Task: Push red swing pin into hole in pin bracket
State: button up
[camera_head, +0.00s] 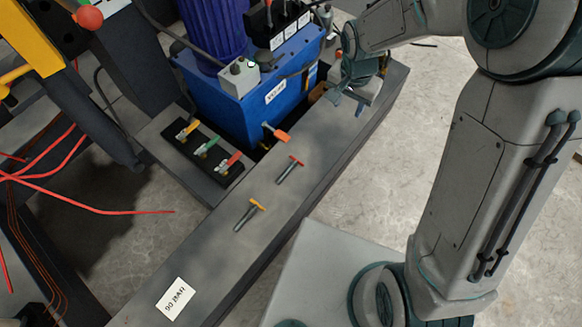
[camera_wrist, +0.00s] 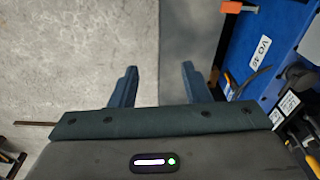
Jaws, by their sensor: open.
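A pin with a red head (camera_head: 290,170) lies on top of the long grey beam (camera_head: 325,155) in the head view. My gripper (camera_head: 346,103) is at the far end of the beam, well apart from this pin, open with nothing between its fingers. In the wrist view the two fingers (camera_wrist: 159,68) are spread, with the pale floor and the beam's edge beyond them. I cannot clearly make out the pin bracket or its hole in either view. The red-headed pin does not show in the wrist view.
A yellow-headed pin (camera_head: 248,214) lies nearer on the beam. An orange handle (camera_head: 275,133) sticks out over the beam's edge. A blue tank (camera_head: 245,95) and a row of coloured levers (camera_head: 204,146) stand at the left. Concrete floor (camera_head: 440,95) is clear at the right.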

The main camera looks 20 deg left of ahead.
jog(key=a+f+b, duration=0.3)
jog(key=a+f, duration=0.4)
jog(key=f, duration=0.4)
jog(key=m+g+b, duration=0.1)
jog(key=b, duration=0.3)
send_over(289, 169)
notch_tip(289, 169, down, 14)
notch_tip(289, 169, down, 8)
jog(key=shift+s+a+r+b, duration=0.1)
jog(key=shift+b, duration=0.9)
jog(key=shift+f+b, duration=1.05)
jog(key=shift+f, duration=1.75)
grip_shut()
